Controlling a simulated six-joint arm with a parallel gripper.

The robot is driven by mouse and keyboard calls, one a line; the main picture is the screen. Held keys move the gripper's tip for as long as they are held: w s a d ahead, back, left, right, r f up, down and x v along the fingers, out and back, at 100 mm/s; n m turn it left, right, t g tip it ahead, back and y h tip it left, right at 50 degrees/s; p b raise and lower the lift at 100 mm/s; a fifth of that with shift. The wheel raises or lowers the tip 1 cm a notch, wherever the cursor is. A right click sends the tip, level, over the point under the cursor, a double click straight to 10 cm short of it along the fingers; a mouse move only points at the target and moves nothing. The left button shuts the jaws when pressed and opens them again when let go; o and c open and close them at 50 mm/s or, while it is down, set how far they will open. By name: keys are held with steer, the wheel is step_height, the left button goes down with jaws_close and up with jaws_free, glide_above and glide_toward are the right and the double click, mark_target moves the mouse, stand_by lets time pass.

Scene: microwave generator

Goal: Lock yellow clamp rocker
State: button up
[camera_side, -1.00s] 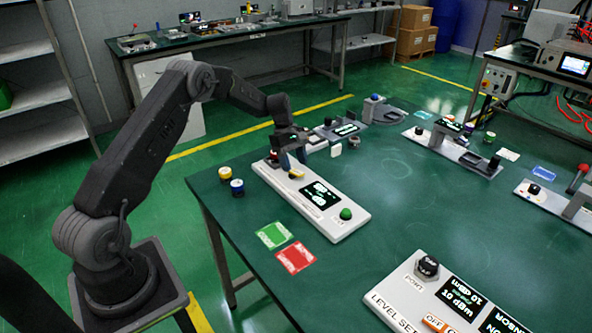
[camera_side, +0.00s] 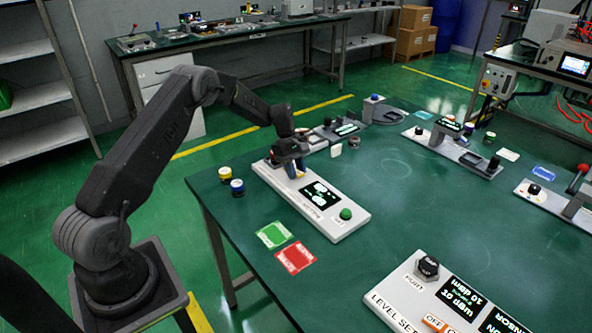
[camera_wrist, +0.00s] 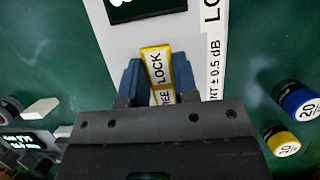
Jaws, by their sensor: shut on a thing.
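The yellow clamp rocker (camera_wrist: 157,66) shows in the wrist view, with a white label reading LOCK at its far end and part of FREE nearer my gripper. My gripper (camera_wrist: 160,85) has its two blue fingers on either side of the rocker, shut on it. In the side view my gripper (camera_side: 294,172) is low over the far left end of the white panel (camera_side: 325,218). The rocker is mostly hidden by the gripper there. I cannot tell its exact tilt.
The white panel carries a dark display (camera_side: 320,195) and a green button (camera_side: 346,214). Green (camera_side: 272,234) and red (camera_side: 294,257) cards lie in front.

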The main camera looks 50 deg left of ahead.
mark_target(300, 173)
steer(key=shift+c, duration=0.7)
steer(key=shift+d+y, duration=0.25)
steer(key=shift+y, duration=0.85)
steer(key=shift+d+f+y, duration=0.1)
steer(key=shift+f+y, duration=0.1)
steer(key=shift+y, duration=0.6)
steer(key=shift+f+y, duration=0.15)
steer(key=shift+y, duration=0.65)
steer(key=o, duration=0.9)
steer(key=shift+r, duration=0.1)
steer(key=r, duration=0.9)
steer(key=d+r, duration=0.1)
steer(key=r, duration=0.3)
steer(key=shift+r, duration=0.3)
